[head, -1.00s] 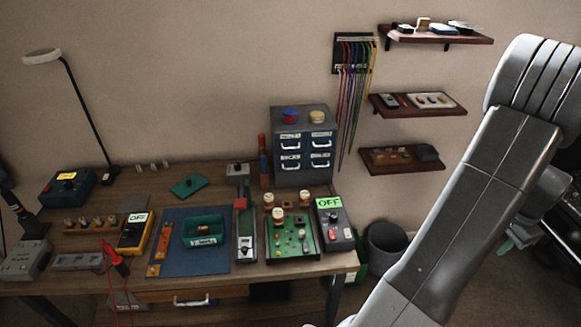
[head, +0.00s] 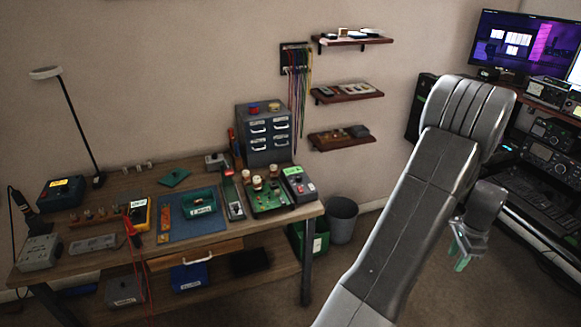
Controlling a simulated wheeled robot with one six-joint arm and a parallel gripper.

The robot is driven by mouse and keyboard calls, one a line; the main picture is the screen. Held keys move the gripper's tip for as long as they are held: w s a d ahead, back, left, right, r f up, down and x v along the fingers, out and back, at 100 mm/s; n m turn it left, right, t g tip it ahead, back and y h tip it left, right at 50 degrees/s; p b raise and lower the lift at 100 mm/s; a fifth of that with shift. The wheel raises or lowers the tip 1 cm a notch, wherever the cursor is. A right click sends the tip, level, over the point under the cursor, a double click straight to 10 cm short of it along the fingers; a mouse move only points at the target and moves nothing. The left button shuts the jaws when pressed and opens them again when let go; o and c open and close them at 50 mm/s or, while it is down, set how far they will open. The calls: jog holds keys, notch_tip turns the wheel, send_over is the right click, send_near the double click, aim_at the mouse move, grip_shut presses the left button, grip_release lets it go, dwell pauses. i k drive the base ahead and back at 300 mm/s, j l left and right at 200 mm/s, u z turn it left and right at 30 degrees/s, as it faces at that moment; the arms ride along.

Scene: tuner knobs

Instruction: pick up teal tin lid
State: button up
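The teal tin lid (head: 174,177) is a small flat teal plate lying on the back part of the wooden workbench, left of centre in the head view. The open teal tin (head: 200,203) sits in front of it on a blue mat, with a small item inside. My gripper (head: 463,258) hangs at the right of the view, beyond my raised arm, far from the lid and above the floor. Greenish tips show on its fingers. It is small and partly turned away, so I cannot tell whether its fingers are apart.
A yellow meter (head: 139,214), a green circuit board (head: 268,198) and a drawer cabinet (head: 264,134) stand on the workbench (head: 95,255). A lamp (head: 82,125) rises at its back left. A grey bin (head: 341,219) stands right of it. A radio desk is at the far right.

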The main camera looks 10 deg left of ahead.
aim_at(172, 179)
jog(key=k+u, duration=0.1)
jog(key=u, duration=1.45)
jog(key=i+u, duration=0.4)
jog(key=i, duration=0.15)
jog(key=i+l+u, duration=0.35)
jog(key=i, duration=0.2)
jog(key=i+l, duration=0.2)
jog(key=i, duration=0.15)
jog(key=i+l, duration=0.2)
jog(key=i, duration=0.2)
